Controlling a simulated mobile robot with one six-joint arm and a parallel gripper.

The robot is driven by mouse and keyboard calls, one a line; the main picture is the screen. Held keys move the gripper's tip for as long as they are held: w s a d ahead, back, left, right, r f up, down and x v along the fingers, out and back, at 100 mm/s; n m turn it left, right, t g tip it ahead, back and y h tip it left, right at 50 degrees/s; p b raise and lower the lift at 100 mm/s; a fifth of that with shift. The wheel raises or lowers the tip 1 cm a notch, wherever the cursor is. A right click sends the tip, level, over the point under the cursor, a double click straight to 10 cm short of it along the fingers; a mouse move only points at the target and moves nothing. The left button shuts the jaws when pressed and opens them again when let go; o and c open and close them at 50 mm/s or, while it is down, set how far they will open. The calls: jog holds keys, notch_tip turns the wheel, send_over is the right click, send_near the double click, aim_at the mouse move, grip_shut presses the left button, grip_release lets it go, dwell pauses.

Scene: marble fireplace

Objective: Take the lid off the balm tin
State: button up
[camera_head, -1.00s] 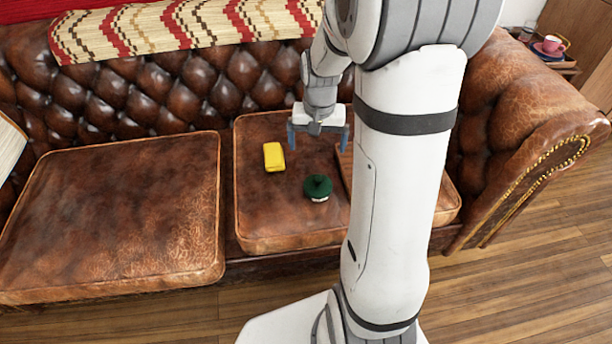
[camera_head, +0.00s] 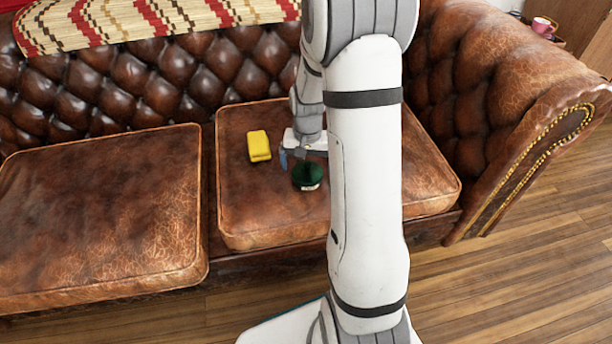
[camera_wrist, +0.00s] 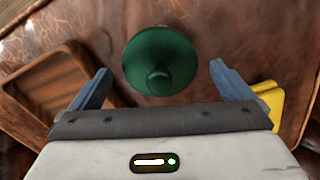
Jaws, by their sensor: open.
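The balm tin (camera_head: 310,188) stands upright on the right-hand seat cushion, with its dark green lid (camera_head: 307,174) on top. In the wrist view the round green lid (camera_wrist: 160,52) and its small knob lie ahead of my gripper, centred between the fingers. My gripper (camera_wrist: 160,72) is open and empty, with one blue finger to each side of the lid. In the head view my gripper (camera_head: 302,157) is just behind the tin, and its right finger is hidden by my arm. I cannot tell its exact height above the lid.
A yellow block (camera_head: 259,146) lies left of the tin, and its edge shows beside my right finger in the wrist view (camera_wrist: 272,100). A wooden tray (camera_wrist: 45,85) lies to the left there. The left seat cushion (camera_head: 95,210) is clear.

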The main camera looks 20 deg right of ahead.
jog(key=shift+f, duration=0.2)
jog(key=c, duration=1)
